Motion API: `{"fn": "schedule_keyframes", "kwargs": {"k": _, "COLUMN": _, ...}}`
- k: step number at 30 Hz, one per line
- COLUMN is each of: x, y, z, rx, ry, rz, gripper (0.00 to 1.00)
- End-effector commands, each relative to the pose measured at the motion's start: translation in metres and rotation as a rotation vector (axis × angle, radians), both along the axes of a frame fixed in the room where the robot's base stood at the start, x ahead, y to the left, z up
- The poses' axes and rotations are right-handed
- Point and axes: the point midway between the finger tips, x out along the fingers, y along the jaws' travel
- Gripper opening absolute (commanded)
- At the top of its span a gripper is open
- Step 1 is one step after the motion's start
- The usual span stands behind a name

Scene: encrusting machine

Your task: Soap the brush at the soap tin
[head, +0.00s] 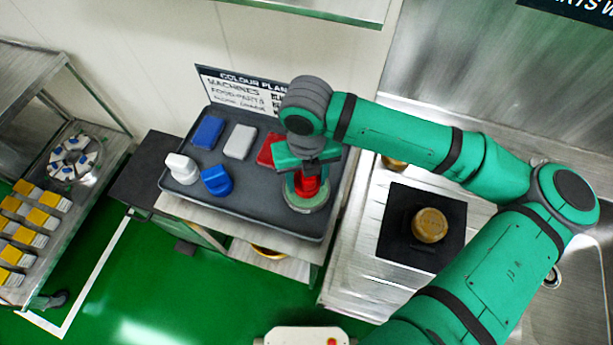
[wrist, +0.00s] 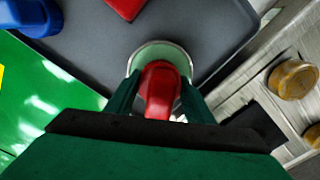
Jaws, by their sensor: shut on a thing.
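My gripper (head: 307,172) is shut on a red brush (head: 308,186). In the wrist view the red brush (wrist: 160,88) stands between the two green fingers of my gripper (wrist: 158,100). The soap tin (head: 306,203), a round shallow tin with pale green inside, is on the dark grey tray directly below the brush.
The grey tray (head: 255,215) also holds a blue block (head: 208,132), a white block (head: 240,141), a red block (head: 268,151), a white brush (head: 181,168) and a blue brush (head: 216,181). A sign (head: 240,90) stands behind. A brass-coloured part (head: 430,225) sits on a black mat at the right.

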Motion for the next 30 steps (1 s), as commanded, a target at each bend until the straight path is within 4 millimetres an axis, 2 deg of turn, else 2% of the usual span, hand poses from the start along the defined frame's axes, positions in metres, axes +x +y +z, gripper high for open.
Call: {"fn": "schedule_keyframes", "kwargs": {"k": 30, "x": 0.0000, "y": -0.0001, "z": -0.0081, "rx": 0.001, "ry": 0.000, "rz": 0.000, "gripper": 0.30}}
